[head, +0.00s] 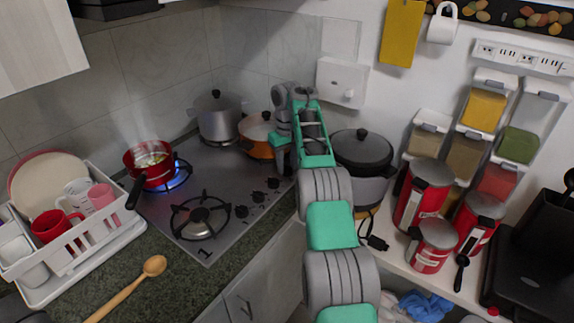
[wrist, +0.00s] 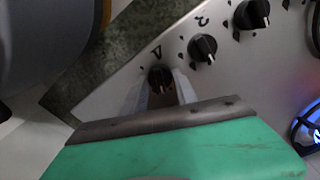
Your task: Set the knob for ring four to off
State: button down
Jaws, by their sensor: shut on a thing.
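A black round knob (wrist: 160,78) sits at the end of the knob row, with a dark mark like a 4 printed beside it. My gripper (wrist: 163,84) has its two grey fingers around this knob and is shut on it. The knob's lower part is hidden between the fingers and my gripper body. In the head view my gripper (head: 284,160) is at the far end of the knob row and hides the held knob. The steel hob (head: 215,165) has other knobs in the row, such as the near one (head: 241,211).
A steaming red pot (head: 150,163) stands over a blue flame. A steel pot (head: 218,117) and an orange pot (head: 258,135) stand at the back. A black-lidded cooker (head: 362,155) is right of my arm. The front burner (head: 200,216) is bare, without flame.

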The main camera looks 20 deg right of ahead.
aim_at(287, 167)
jog(key=n, duration=0.4)
jog(key=shift+n, duration=0.4)
dwell(0.4)
jog(key=c, duration=0.9)
grip_release()
jog(key=shift+c, duration=0.2)
notch_tip(287, 167, up, 8)
jog(key=p, duration=0.6)
jog(key=shift+f, duration=0.1)
